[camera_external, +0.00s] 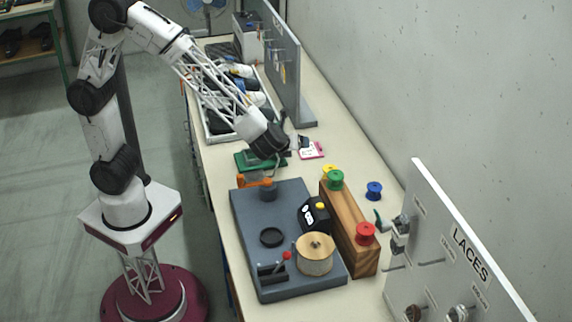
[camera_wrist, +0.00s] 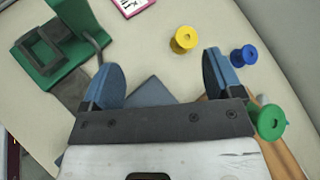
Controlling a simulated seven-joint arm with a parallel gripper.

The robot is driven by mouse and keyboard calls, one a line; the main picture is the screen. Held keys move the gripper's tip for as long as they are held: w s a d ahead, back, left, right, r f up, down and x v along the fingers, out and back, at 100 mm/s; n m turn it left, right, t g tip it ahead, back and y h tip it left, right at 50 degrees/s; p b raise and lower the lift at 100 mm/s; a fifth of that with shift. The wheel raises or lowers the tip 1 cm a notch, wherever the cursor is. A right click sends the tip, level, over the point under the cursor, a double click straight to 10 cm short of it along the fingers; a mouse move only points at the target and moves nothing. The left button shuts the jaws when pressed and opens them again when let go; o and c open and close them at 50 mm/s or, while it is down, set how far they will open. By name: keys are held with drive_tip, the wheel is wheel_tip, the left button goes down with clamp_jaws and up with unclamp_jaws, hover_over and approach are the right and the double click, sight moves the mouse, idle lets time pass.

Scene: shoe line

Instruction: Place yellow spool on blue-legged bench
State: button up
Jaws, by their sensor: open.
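The yellow spool (camera_external: 329,170) stands on the cream top behind the green spool. In the wrist view the yellow spool (camera_wrist: 184,39) shows whole, beyond the fingertips and nearer the right finger. My gripper (camera_external: 283,148) is over the bench, left of the yellow spool and apart from it. In the wrist view my gripper (camera_wrist: 160,75) is open, its blue fingers spread with nothing held between them. The long cream-topped bench (camera_external: 352,150) shows a bit of blue at its lower left side; its legs are mostly hidden.
A green spool (camera_external: 336,180) and a red spool (camera_external: 366,233) sit on a wooden block (camera_external: 352,238). A blue spool (camera_external: 374,190) stands right of it. A grey workstation (camera_external: 240,225), green fixture (camera_external: 246,160) and LACES board (camera_external: 430,225) are nearby. A green-legged shelf (camera_external: 30,50) stands far left.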

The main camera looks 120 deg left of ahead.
drive_tip(key=s+d+r+n+h, duration=0.3)
drive_tip(key=s+d+n, duration=0.1)
drive_tip(key=s+d, duration=0.6)
drive_tip(key=s+d+r+n+t+h, duration=0.1)
drive_tip(key=s+d+r+n+h, duration=0.2)
drive_tip(key=s+d, duration=0.6)
drive_tip(key=s+d+r+n+h, duration=0.3)
drive_tip(key=s+d+n+h, duration=0.2)
drive_tip(key=s+d, duration=0.5)
drive_tip(key=shift+s+d+n+t, duration=0.3)
drive_tip(key=shift+d+n+t, duration=0.1)
drive_tip(key=shift+d+n, duration=0.55)
